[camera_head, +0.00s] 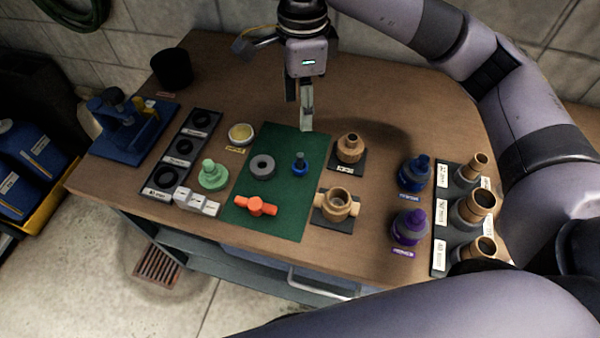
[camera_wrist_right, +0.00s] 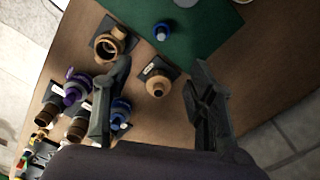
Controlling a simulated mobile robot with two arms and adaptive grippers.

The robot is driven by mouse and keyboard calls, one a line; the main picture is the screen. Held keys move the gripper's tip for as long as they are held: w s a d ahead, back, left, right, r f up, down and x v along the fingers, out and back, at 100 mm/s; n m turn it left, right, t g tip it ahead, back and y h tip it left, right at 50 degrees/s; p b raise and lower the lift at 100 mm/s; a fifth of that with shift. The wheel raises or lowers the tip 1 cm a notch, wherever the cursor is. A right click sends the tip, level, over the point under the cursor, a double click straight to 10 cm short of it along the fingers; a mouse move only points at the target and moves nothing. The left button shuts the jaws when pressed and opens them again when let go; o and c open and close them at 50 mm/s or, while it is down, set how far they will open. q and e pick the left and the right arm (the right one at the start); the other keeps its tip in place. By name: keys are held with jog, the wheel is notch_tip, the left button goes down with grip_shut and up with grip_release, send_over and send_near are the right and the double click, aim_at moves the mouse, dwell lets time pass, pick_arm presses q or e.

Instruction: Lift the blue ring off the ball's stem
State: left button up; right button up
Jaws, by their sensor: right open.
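A small blue piece stands on the green mat (camera_head: 283,215), right of the grey ring. A blue ring (camera_head: 299,169) is around its lower part, and a darker stem (camera_head: 300,157) rises above it. The ball itself is too small to make out. In the right wrist view the blue ring (camera_wrist_right: 161,28) is at the top, beyond the fingertips. My right gripper (camera_head: 300,112) is open and empty, above and behind the mat's back edge, apart from the blue piece. In its wrist view the fingers (camera_wrist_right: 161,76) are spread wide. My left gripper is not in view.
On the mat are a grey ring (camera_head: 262,167) and an orange valve piece (camera_head: 256,206). Brass fittings (camera_head: 350,149) (camera_head: 338,203) stand just right of the mat. Blue (camera_head: 414,174) and purple (camera_head: 410,226) fittings stand farther right. The bench behind the mat is mostly clear.

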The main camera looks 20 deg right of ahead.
aim_at(300, 154)
notch_tip(300, 154, down, 12)
jog(key=shift+r+p, duration=0.1)
jog(key=shift+p, duration=1.1)
notch_tip(300, 154, down, 5)
jog(key=shift+a+p, duration=0.1)
jog(key=shift+p, duration=1)
jog(key=shift+w+f, duration=0.1)
jog(key=shift+f, duration=0.15)
jog(key=shift+c, duration=0.5)
jog(key=c, duration=0.7)
jog(key=shift+c, duration=0.2)
jog(key=shift+r, duration=0.1)
